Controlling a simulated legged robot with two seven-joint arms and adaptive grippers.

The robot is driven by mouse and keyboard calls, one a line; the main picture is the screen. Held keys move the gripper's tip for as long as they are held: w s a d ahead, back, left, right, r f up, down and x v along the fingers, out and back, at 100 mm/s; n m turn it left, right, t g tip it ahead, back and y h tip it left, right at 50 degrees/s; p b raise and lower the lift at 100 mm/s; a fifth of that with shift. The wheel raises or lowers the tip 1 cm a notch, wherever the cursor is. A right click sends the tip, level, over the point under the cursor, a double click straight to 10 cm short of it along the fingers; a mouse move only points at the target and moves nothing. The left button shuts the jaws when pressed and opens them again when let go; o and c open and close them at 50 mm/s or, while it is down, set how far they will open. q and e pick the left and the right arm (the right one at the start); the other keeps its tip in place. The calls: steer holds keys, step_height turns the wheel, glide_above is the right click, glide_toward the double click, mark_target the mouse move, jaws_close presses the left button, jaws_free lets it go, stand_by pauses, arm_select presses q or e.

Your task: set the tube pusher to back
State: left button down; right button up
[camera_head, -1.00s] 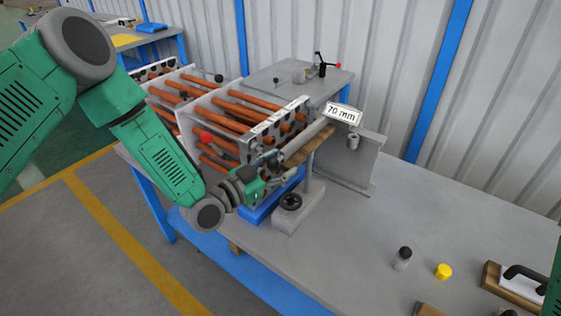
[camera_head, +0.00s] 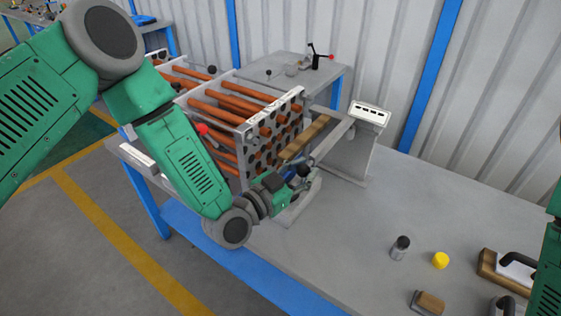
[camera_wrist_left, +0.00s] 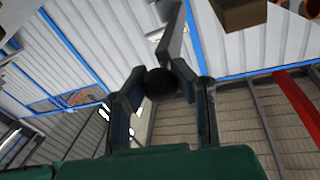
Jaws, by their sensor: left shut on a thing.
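The tube pusher shows as a brown block (camera_head: 305,138) on a grey bar beside the drilled end plate of the tube bundle (camera_head: 270,128). My left gripper (camera_head: 300,175) is just in front of this block, at the near side of the stand. In the left wrist view its fingers are closed around a black ball knob (camera_wrist_left: 160,83), with a grey bar (camera_wrist_left: 172,35) beyond it. I take this knob to be on the pusher's lever; the fingers hide much of the lever in the head view. My right gripper is out of view.
A white display (camera_head: 370,112) showing small dark dashes stands right of the pusher. A dark-capped bottle (camera_head: 400,247), a yellow cap (camera_head: 440,260) and a wooden block (camera_head: 428,302) lie on the bench. The bench between these and the pusher is clear.

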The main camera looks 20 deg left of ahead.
arm_select(q)
steer(key=shift+s+d+r, duration=0.1)
steer(key=shift+s+d, duration=0.1)
steer(key=shift+d, duration=0.4)
steer(key=shift+s+d+r, duration=0.1)
steer(key=shift+s+d, duration=0.1)
steer(key=shift+d, duration=0.45)
steer(key=shift+s+d+r, duration=0.1)
steer(key=shift+s+d, duration=0.1)
steer(key=shift+d, duration=0.4)
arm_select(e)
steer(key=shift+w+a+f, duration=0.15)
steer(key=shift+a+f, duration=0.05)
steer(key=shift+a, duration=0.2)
arm_select(q)
steer(key=shift+d, duration=0.1)
steer(key=c, duration=1.2)
jaws_free()
steer(key=shift+s, duration=0.1)
steer(key=shift+s+d+f, duration=0.1)
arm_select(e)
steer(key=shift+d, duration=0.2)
arm_select(q)
steer(key=shift+f, duration=0.1)
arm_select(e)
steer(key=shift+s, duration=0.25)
arm_select(q)
steer(key=v, duration=1.2)
